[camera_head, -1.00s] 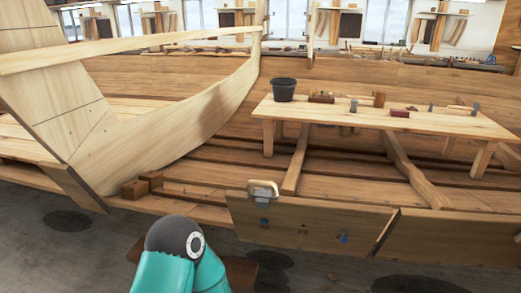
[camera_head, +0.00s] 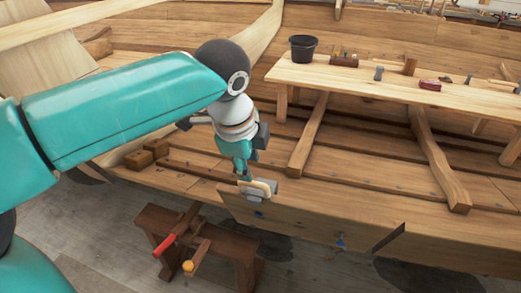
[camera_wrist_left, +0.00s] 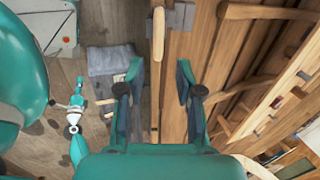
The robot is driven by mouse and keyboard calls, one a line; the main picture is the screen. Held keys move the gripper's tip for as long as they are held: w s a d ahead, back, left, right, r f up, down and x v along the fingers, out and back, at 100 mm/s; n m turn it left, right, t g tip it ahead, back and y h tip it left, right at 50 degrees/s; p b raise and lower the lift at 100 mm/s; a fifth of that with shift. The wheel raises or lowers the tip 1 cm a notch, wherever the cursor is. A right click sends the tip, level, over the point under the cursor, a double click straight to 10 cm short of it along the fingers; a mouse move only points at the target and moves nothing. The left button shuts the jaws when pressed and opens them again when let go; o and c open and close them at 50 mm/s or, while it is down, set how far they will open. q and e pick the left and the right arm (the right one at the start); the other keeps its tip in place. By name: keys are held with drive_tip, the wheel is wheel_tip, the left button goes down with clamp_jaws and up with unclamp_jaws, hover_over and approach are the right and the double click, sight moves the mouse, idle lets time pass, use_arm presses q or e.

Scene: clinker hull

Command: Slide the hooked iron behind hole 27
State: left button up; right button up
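A grey metal piece with a pale wooden handle, which looks like the hooked iron (camera_head: 260,188), sits over the top edge of the front plank (camera_head: 300,218). In the left wrist view its pale handle (camera_wrist_left: 158,33) lies above the fingers in the picture. My left gripper (camera_head: 245,176) hangs down just behind and above the iron. In the left wrist view my left gripper (camera_wrist_left: 158,80) is open, with a clear gap between its fingers. Blue marks show on the plank's face; I cannot read any hole number. My right gripper is not in view.
A dark wooden stool (camera_head: 197,238) with a red-handled tool (camera_head: 164,245) stands on the floor in front. A bench (camera_head: 400,85) inside the hull carries a black bucket (camera_head: 303,48) and several tools.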

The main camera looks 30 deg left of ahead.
sight(253, 182)
use_arm(q)
drive_tip(key=b+x, duration=0.5)
drive_tip(key=x, duration=0.1)
drive_tip(key=shift+s+a+f, duration=0.1)
drive_tip(key=shift+f, duration=0.2)
drive_tip(key=shift+b+x, duration=0.5)
drive_tip(key=shift+x, duration=0.45)
clamp_jaws()
drive_tip(key=shift+r, duration=0.15)
